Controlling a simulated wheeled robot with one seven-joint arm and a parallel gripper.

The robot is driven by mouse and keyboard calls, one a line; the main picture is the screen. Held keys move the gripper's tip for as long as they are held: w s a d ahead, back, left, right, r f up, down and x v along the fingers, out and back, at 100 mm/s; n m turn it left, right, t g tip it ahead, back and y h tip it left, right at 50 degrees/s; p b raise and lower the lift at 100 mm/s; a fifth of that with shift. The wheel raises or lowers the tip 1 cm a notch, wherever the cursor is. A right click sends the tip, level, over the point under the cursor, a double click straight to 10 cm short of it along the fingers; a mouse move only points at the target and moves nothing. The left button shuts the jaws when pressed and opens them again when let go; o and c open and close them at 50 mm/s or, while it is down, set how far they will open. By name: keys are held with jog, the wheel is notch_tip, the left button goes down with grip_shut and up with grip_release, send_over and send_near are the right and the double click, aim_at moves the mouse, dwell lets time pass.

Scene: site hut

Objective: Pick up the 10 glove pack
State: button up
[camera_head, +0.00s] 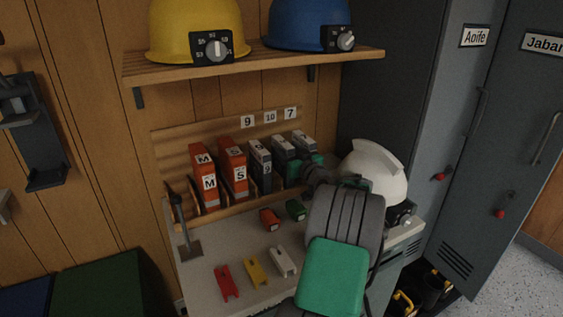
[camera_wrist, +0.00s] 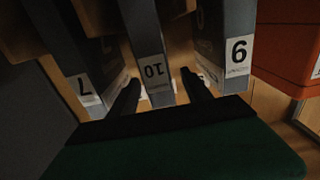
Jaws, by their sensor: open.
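The 10 glove pack is a grey, upright, narrow pack with a white label in the middle of the wrist view (camera_wrist: 152,45); its label appears upside down there. It also shows in the head view (camera_head: 283,150), partly hidden by my gripper (camera_head: 302,167). In the wrist view my gripper (camera_wrist: 160,80) is open, with one dark finger on each side of the pack's labelled end. I cannot tell whether the fingers touch it. The 7 pack (camera_wrist: 85,85) is close to the left finger and the 9 pack (camera_wrist: 237,60) close to the right finger.
Orange packs (camera_head: 203,165) stand left in the same wooden rack. A white helmet (camera_head: 372,168) sits right of my arm. A shelf (camera_head: 240,67) with yellow (camera_head: 185,28) and blue (camera_head: 305,20) helmets hangs above. Small coloured items, including a red one (camera_head: 227,283), lie on the worktop.

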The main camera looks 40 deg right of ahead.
jog(key=x, duration=0.3)
jog(key=shift+w, duration=0.2)
grip_shut()
dwell(0.3)
